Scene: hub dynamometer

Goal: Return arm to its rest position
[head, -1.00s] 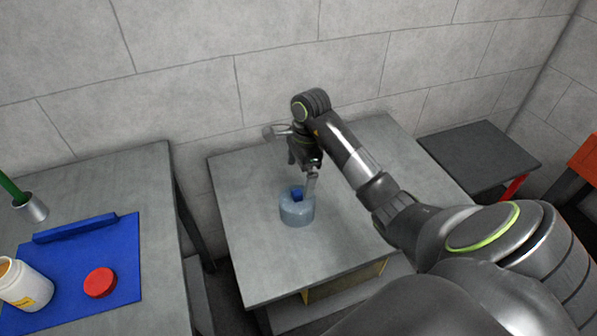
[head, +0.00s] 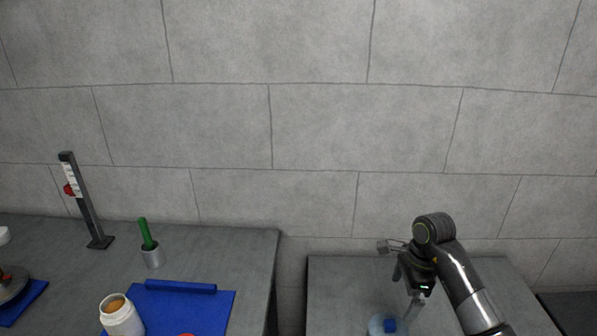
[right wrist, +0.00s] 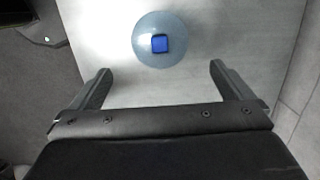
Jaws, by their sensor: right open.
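My right arm (head: 462,285) reaches over the right-hand table in the lower right of the head view. Its gripper (head: 415,303) points down and is open. In the right wrist view, the two fingers of the gripper (right wrist: 160,70) stand wide apart with nothing between them. A round grey-blue piece (right wrist: 145,55) with a blue square centre (right wrist: 159,43) lies just beyond the fingertips, apart from them. The piece (head: 375,324) also shows at the bottom edge of the head view, partly cut off. My left gripper is not in view.
A block wall (head: 320,130) stands behind.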

